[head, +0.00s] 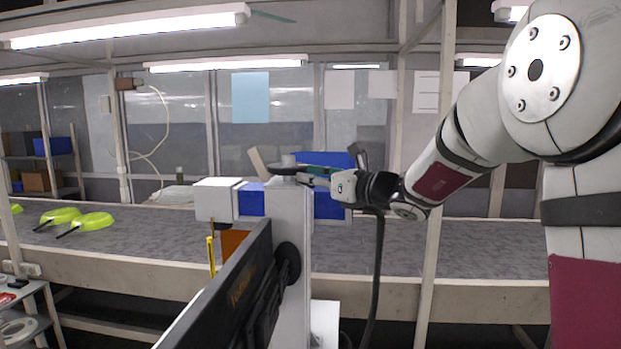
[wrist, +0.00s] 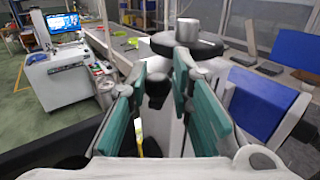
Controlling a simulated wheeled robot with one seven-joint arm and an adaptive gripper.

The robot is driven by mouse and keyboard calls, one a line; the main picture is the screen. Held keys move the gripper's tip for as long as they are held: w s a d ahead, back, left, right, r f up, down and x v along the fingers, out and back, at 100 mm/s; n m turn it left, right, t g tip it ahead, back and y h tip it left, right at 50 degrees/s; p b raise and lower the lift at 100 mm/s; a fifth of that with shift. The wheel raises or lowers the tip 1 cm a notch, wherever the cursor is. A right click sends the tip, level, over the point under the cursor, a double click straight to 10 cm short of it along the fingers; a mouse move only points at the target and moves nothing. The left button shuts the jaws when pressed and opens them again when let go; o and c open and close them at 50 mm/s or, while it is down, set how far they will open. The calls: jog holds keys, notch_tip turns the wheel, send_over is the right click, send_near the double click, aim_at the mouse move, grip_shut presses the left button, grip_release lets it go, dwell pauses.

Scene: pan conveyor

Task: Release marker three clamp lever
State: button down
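A white column (head: 289,230) stands in front of the conveyor. On its top is a black round clamp head (head: 287,170) with a silver cap, also large in the wrist view (wrist: 187,42). A short black lever knob (wrist: 157,88) projects from below it toward my gripper. My gripper (head: 312,180) reaches the column top from the right. In the wrist view its green-padded fingers (wrist: 160,76) stand apart, with the knob between them; I cannot tell whether either touches it. No marker number is legible.
The grey conveyor (head: 420,250) runs behind, with green pans (head: 92,222) at left. A dark screen panel (head: 225,295) stands close by the column. White and blue boxes (head: 216,199) flank the column top. A black cable (head: 377,280) hangs below my wrist.

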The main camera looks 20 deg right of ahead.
jog(key=shift+a, duration=0.5)
jog(key=m+h+b, duration=0.1)
jog(key=b, duration=0.1)
jog(key=a+m+t+h+b, duration=0.1)
jog(key=h+b, duration=0.1)
jog(key=shift+s+a+r+t, duration=0.1)
jog(key=shift+a+t, duration=0.2)
jog(key=c, duration=1.5)
grip_release()
jog(key=shift+a, duration=0.1)
jog(key=shift+d, duration=0.3)
